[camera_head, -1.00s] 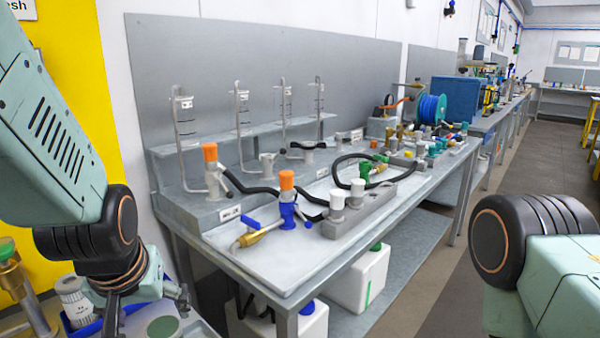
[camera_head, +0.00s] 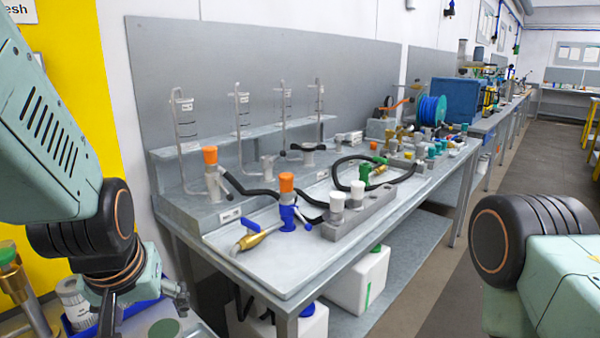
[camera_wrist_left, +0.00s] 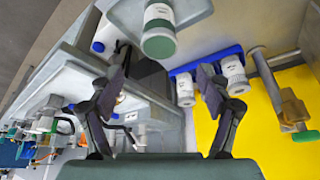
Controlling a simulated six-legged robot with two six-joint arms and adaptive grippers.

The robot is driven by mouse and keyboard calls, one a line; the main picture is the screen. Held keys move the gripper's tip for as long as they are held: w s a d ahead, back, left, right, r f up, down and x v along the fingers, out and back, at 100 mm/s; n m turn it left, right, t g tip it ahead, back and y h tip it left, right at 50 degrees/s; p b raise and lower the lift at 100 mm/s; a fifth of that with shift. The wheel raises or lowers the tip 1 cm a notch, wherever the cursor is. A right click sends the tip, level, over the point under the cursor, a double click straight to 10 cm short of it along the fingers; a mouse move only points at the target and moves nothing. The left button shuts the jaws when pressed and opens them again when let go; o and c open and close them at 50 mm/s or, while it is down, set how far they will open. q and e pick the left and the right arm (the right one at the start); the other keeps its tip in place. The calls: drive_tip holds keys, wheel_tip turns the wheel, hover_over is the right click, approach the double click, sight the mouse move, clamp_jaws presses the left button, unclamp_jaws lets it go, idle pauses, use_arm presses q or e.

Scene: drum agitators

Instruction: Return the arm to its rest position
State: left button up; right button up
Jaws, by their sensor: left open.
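My left arm (camera_head: 50,130) comes in from the left, its black joint above a small grey surface. My left gripper (camera_head: 143,303) hangs below it at the bottom left, partly cut by its own links. In the left wrist view, the left gripper (camera_wrist_left: 163,68) shows two dark fingers spread apart with nothing between them.
A blue tray (camera_wrist_left: 207,63) with white-labelled jars (camera_wrist_left: 233,75) is close to the fingers. A brass stand (camera_wrist_left: 290,110) is beside it. The workbench (camera_head: 270,270) with hoses and orange-capped valves (camera_head: 287,184) fills the middle. The aisle floor (camera_head: 490,180) is clear.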

sight(164, 330)
use_arm(q)
drive_tip(key=p+x, duration=0.2)
drive_tip(key=x, duration=0.1)
drive_tip(key=shift+w+f, duration=0.15)
drive_tip(key=shift+f, duration=0.1)
drive_tip(key=shift+w+a+f+p, duration=0.1)
drive_tip(key=shift+w+f+p, duration=0.1)
drive_tip(key=shift+f+p, duration=0.65)
drive_tip(key=shift+p+x, duration=0.9)
drive_tip(key=shift+x, duration=0.35)
wheel_tip(164, 330, up, 5)
drive_tip(key=p, duration=0.4)
drive_tip(key=shift+w+r, duration=0.2)
wheel_tip(164, 330, up, 2)
drive_tip(key=shift+w+r+p, duration=0.1)
drive_tip(key=shift+p, duration=0.85)
drive_tip(key=shift+w+d+r+m, duration=0.15)
drive_tip(key=shift+w+d+r, duration=0.1)
drive_tip(key=shift+w+r, duration=0.2)
drive_tip(key=shift+w+d+r+m, duration=0.15)
drive_tip(key=shift+w+d+r, duration=0.2)
drive_tip(key=shift+r, duration=0.1)
drive_tip(key=shift+s+r+h, duration=0.1)
drive_tip(key=shift+s+h, duration=0.05)
drive_tip(key=shift+h, duration=0.15)
drive_tip(key=shift+a, duration=0.1)
